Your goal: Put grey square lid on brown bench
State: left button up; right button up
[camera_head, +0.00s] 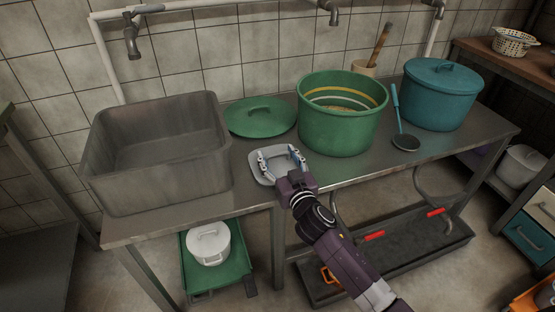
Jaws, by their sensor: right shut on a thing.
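The grey square lid (264,178) is at the front edge of the metal table, between the grey basin and the green pot. A brown bench (490,53) with a wooden top stands at the far upper right. My left gripper is not in view.
The metal table (345,175) holds a grey basin (157,150), a green lid (261,117), a green pot (341,125), a ladle (405,142) and a blue lidded pot (440,95). A white colander (514,42) stands on the brown bench. A white lidded pot (208,243) sits below the table.

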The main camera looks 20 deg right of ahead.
jog(key=shift+f, duration=0.1)
jog(key=shift+f, duration=0.2)
jog(key=o, duration=1.2)
jog(key=shift+r, duration=0.1)
